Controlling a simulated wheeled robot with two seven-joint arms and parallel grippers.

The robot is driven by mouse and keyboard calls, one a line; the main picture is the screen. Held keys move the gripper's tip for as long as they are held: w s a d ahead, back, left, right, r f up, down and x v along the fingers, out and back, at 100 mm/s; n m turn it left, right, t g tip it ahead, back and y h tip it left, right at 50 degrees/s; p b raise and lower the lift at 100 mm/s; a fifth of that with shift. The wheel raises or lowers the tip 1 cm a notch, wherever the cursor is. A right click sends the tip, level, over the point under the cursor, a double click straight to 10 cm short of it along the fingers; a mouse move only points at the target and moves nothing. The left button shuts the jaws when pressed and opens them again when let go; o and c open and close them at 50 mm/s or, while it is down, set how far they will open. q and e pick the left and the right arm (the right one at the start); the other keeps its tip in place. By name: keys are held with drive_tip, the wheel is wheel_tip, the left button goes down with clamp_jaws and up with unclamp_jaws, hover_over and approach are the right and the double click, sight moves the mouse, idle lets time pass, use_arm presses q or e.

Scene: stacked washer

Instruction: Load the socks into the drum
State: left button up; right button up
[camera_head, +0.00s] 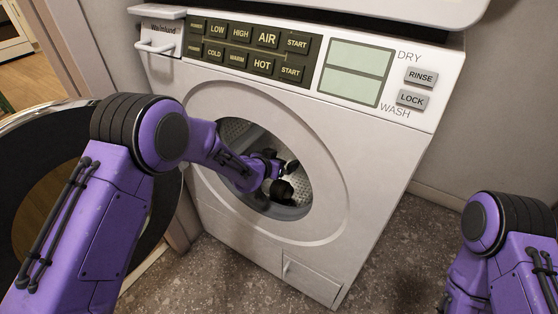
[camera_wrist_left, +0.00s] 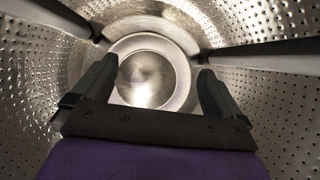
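The washer drum (camera_head: 297,199) is a perforated metal cavity behind the round front opening of the white machine. My left arm reaches through this opening. My left gripper (camera_head: 288,178) is inside the drum. In the left wrist view its two black fingers (camera_wrist_left: 157,75) stand wide apart with nothing between them. The drum's perforated wall (camera_wrist_left: 282,105) surrounds them there, and a round metal hub (camera_wrist_left: 147,78) shows beyond. I cannot make out any socks in either view. Part of the drum is hidden by my left arm. My right gripper is out of view.
The round dark washer door (camera_head: 38,155) stands swung open at the left, behind my left arm. The white washer (camera_head: 370,150) has a control panel above the opening and a small hatch (camera_head: 310,279) low down. Speckled floor (camera_head: 400,262) is clear at its right.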

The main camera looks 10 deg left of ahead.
use_arm(q)
drive_tip(key=p+v, duration=0.2)
drive_tip(key=v, duration=0.8)
drive_tip(key=shift+s+r, duration=0.15)
drive_tip(key=shift+s, duration=0.05)
